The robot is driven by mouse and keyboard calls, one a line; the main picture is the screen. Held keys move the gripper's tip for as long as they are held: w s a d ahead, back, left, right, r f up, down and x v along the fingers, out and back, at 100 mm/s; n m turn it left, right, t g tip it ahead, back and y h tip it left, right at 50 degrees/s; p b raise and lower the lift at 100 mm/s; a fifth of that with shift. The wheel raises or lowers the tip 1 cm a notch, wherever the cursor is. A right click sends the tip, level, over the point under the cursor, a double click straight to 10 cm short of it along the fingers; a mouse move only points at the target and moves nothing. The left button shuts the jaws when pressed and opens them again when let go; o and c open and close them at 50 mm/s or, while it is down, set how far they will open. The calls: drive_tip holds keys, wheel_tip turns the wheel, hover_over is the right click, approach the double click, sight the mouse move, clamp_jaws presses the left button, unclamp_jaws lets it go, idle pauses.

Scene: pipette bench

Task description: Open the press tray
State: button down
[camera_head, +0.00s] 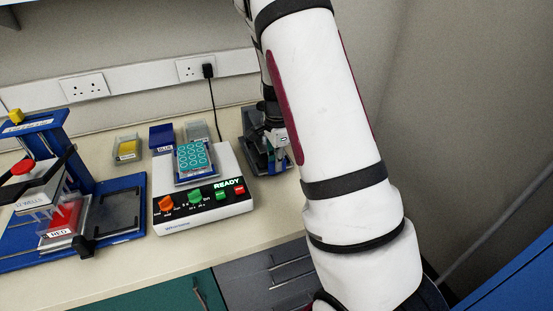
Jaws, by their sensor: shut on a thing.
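The blue press (133,184) stands at the left of the bench, with a red knob (22,167) on its head. Its low tray area holds a clear-walled box with red contents, labelled RED (62,233). A black knob (84,246) is at the front of this area. A dark flat plate (118,212) lies to its right. My gripper (272,127) is far to the right of the press, partly hidden behind my arm. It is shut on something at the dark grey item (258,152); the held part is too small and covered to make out.
A white device (168,225) reading READY stands between press and gripper, with a teal well plate (194,157) on top. Behind are a yellow-filled box (127,148), a blue box (162,137) and a grey box (196,131). The bench front (130,268) is clear.

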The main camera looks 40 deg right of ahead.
drive_tip(key=s+a+p, duration=0.1)
drive_tip(key=s, duration=0.3)
drive_tip(key=s+a+p, duration=0.1)
drive_tip(key=s+p, duration=0.1)
drive_tip(key=s, duration=0.2)
drive_tip(key=s+a+p, duration=0.1)
drive_tip(key=s, duration=0.3)
drive_tip(key=shift+s+a, duration=0.3)
drive_tip(key=shift+s, duration=0.05)
drive_tip(key=c, duration=2)
unclamp_jaws()
wheel_tip(320, 180, up, 12)
